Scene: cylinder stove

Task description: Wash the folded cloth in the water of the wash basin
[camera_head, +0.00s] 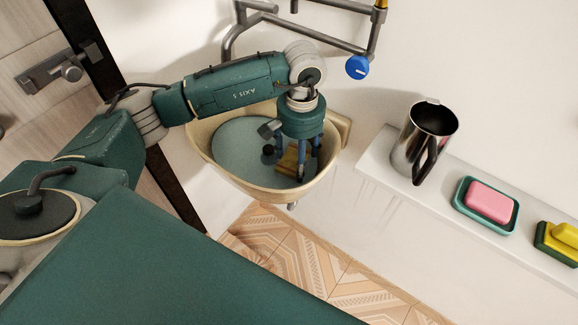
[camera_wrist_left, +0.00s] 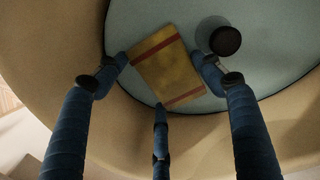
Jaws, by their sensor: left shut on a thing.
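The folded cloth (camera_head: 288,160) is a tan-yellow rectangle low inside the beige wash basin (camera_head: 220,164). In the left wrist view the cloth (camera_wrist_left: 167,65) shows two red stripes and lies over the blue-grey water (camera_wrist_left: 150,12). My left gripper (camera_head: 292,168) reaches down into the basin, its blue fingers shut around the cloth's edges. In the left wrist view the gripper's (camera_wrist_left: 160,75) fingertips meet the cloth from left, right and below. I cannot tell how deep the cloth sits in the water. My right gripper is not in view.
A dark round knob (camera_wrist_left: 225,41) stands in the basin beside the cloth. Grey pipes with a blue round handle (camera_head: 358,67) run above. On the white shelf (camera_head: 380,158) to the right are a metal jug (camera_head: 413,140), pink soap in a teal dish (camera_head: 490,201) and sponges (camera_head: 562,240).

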